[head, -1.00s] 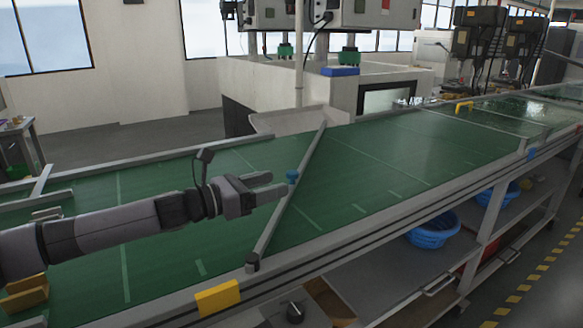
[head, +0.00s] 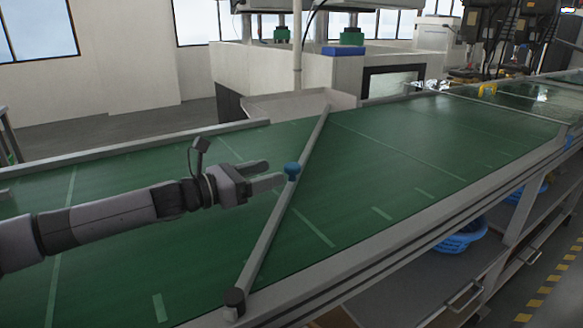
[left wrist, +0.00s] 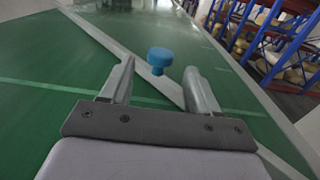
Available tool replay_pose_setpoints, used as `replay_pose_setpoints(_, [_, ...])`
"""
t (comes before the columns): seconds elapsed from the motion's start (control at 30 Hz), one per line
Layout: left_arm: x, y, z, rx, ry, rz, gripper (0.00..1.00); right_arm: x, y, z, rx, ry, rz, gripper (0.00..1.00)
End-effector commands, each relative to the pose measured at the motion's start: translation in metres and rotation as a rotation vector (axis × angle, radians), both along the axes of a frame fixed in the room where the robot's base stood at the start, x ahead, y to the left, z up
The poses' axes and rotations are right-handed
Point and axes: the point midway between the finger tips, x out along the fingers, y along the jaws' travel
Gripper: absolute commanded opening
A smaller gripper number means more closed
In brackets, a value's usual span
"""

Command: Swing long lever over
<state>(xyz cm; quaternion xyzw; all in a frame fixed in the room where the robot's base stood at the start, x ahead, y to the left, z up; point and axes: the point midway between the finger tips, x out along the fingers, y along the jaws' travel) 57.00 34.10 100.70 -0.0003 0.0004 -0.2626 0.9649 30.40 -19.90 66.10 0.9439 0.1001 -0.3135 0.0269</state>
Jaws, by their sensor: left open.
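The long lever (head: 275,228) is a grey bar lying slantwise across the green conveyor, from a dark pivot (head: 235,299) at the near rail towards the far edge. A blue knob (head: 292,170) stands on it about midway. My left gripper (head: 273,175) is open, its fingers pointing at the knob. In the left wrist view, the knob (left wrist: 160,58) shows just beyond and between the two open fingertips (left wrist: 160,75), with the lever (left wrist: 105,40) running behind them. I cannot tell whether a finger touches the knob. My right gripper is not in view.
The green belt (head: 400,160) is clear on both sides of the lever. Metal rails (head: 430,225) edge it. A tank with water (head: 510,95) lies at the far right. A blue basket (head: 462,237) sits on the shelf below.

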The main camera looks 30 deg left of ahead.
Motion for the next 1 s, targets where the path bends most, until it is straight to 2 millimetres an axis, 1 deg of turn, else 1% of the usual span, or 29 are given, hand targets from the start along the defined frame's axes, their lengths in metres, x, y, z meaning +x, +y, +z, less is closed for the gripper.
replay_pose_setpoints(0.17, [0.012, -0.007, 0.003, -0.003, -0.001, 0.000, 0.61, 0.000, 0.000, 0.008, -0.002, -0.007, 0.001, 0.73])
replay_pose_setpoints(0.27, [0.022, -0.014, 0.005, -0.002, -0.003, -0.001, 0.61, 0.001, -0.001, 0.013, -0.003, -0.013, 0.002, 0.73])
replay_pose_setpoints(0.4, [0.039, -0.023, 0.004, -0.003, -0.002, -0.001, 0.61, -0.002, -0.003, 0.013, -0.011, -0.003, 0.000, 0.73])
replay_pose_setpoints(0.6, [0.056, -0.033, 0.002, -0.003, -0.001, -0.001, 0.61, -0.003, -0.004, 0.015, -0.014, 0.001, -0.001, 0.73])
replay_pose_setpoints(0.77, [0.060, -0.036, 0.000, 0.000, 0.000, -0.001, 0.61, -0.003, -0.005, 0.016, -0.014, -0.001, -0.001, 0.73])
replay_pose_setpoints(1.0, [0.061, -0.036, 0.000, 0.000, 0.000, 0.000, 0.61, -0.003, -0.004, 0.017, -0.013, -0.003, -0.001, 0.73])
